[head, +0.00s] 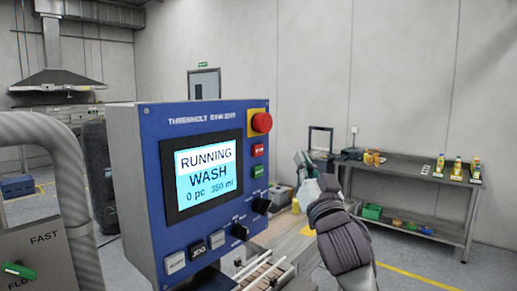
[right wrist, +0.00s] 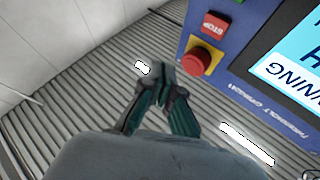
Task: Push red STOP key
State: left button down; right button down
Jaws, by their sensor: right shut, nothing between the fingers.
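The red STOP key (head: 257,150) is a small square key on the right side of the blue control panel (head: 150,190). It also shows in the right wrist view (right wrist: 214,23), with its label upside down. A red mushroom button on a yellow base (head: 262,122) sits above it in the head view, and a green key (head: 258,171) sits below it. The screen (head: 204,176) reads RUNNING, WASH, 0 pc 350 ml. My right gripper (head: 302,160) is shut and empty, right of the panel and apart from the key; it also shows in the right wrist view (right wrist: 162,70).
Dark knobs (head: 261,205) stick out at the panel's lower right. A grey curved pipe (head: 65,170) stands at the left. A bench (head: 410,175) with bottles stands at the back right. Open space lies between the gripper and the panel.

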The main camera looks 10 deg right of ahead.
aim_at(259, 150)
jog(key=shift+s+r, duration=0.1)
jog(key=shift+r, duration=0.15)
jog(key=w+a+b, duration=0.1)
jog(key=w+a, duration=0.4)
jog(key=w, duration=0.2)
jog(key=shift+a, duration=0.2)
jog(key=shift+w+a+b, duration=0.1)
jog(key=shift+b, duration=0.2)
dwell(1.4)
jog(key=shift+w+a, duration=0.2)
